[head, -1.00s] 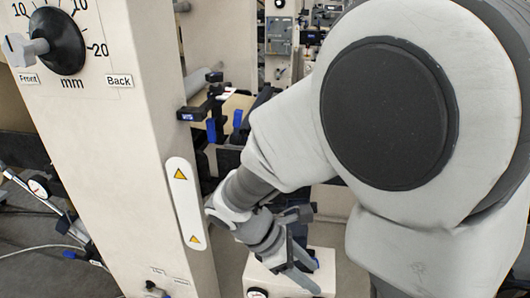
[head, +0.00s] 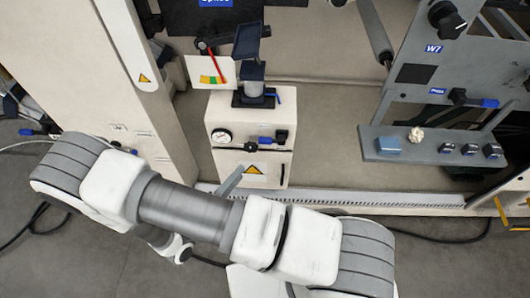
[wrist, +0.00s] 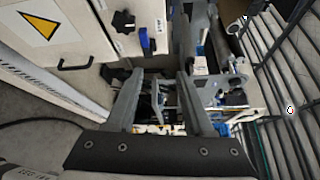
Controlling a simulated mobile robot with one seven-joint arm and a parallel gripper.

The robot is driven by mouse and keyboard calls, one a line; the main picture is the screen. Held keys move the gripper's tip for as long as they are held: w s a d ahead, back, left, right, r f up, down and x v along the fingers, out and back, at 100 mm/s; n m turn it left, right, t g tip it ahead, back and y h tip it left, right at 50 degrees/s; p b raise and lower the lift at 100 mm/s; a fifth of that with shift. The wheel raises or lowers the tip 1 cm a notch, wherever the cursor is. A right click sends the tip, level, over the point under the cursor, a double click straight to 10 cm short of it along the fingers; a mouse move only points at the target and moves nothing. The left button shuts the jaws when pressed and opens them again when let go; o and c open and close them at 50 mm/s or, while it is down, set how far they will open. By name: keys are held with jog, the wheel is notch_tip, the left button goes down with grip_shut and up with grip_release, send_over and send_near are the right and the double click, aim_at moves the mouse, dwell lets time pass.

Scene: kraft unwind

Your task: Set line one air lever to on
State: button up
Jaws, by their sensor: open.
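A small blue-handled lever (head: 266,140) is on the front of a white cabinet (head: 228,165), right of a round gauge. Its label is not readable, so I cannot tell if it is the line one air lever. The wrist view shows an upright blue handle (wrist: 145,40) on a white panel beside a black star knob; I cannot tell if it is the same lever. My gripper (wrist: 158,82) is open, with nothing between its fingers, below and apart from that handle. In the head view a grey finger (head: 231,180) shows in front of the cabinet's lower part.
The gauge (head: 221,136) and a yellow warning label (head: 253,171) are on the cabinet. Another blue-handled lever (head: 470,101) is on the grey frame at right, above a shelf (head: 432,150) with small blocks. Rollers (wrist: 285,85) stand right in the wrist view. Grey floor lies at left.

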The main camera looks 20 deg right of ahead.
notch_tip(320, 180, down, 4)
jog(key=s+n+t+y, duration=0.1)
jog(key=n+t, duration=0.1)
jog(key=n, duration=0.1)
jog(key=b, duration=0.3)
send_near(263, 143)
jog(key=shift+n+y, duration=0.3)
jog(key=shift+n, duration=0.1)
jog(key=x, duration=0.9)
jog(key=shift+w+d+r, duration=0.1)
jog(key=shift+d, duration=0.2)
jog(key=shift+c, duration=0.3)
grip_shut()
